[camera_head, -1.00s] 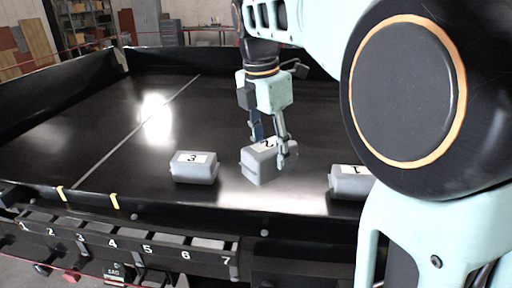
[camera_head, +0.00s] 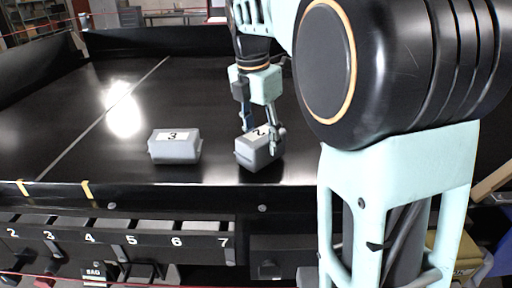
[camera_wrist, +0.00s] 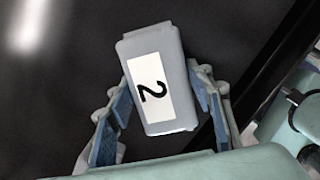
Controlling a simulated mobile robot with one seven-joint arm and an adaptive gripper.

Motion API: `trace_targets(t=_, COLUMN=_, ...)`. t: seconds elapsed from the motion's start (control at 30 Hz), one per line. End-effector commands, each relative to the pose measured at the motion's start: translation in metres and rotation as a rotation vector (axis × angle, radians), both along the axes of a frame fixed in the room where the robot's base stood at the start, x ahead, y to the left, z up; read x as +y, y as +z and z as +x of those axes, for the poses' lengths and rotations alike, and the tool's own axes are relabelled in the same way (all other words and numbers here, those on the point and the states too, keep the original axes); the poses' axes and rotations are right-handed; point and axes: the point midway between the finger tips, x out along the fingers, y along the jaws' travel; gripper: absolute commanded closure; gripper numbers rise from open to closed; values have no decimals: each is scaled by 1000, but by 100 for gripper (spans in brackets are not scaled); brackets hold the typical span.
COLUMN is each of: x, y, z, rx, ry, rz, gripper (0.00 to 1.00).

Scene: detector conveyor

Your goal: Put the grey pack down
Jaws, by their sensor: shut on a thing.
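My gripper (camera_head: 260,140) is shut on a grey pack (camera_head: 257,153) with a white label reading 2, over the black conveyor surface (camera_head: 110,165). In the head view the pack looks slightly tilted; I cannot tell whether it touches the belt. In the wrist view the pack (camera_wrist: 158,75) sits between the two blue-padded fingers, its label facing the camera. A second grey pack labelled 3 (camera_head: 174,152) lies on the belt to the left of the held pack, apart from it.
The conveyor's front rail (camera_head: 150,195) runs below the packs, with numbered slots (camera_head: 150,235) under it. A raised black wall (camera_head: 170,38) closes the far side. The belt left of pack 3 is clear. My arm hides the right part of the conveyor.

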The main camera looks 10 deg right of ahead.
Motion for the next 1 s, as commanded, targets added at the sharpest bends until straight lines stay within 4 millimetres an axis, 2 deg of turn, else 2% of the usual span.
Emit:
trace_targets(t=0.07, x=-4, y=-9, z=1, rx=-4, ry=-2, rz=0, gripper=91)
trace_targets(t=0.5, x=-4, y=-11, z=1, rx=-2, ry=0, rz=0, gripper=91)
trace_targets(t=0.53, x=-4, y=-11, z=0, rx=-1, ry=0, rz=1, gripper=50)
trace_targets(t=0.6, x=-4, y=-11, z=0, rx=-1, ry=0, rz=1, gripper=42)
trace_targets(t=0.67, x=-4, y=-11, z=0, rx=-1, ry=0, rz=1, gripper=35)
trace_targets(t=1.0, x=-4, y=-6, z=1, rx=-3, ry=0, rz=1, gripper=35)
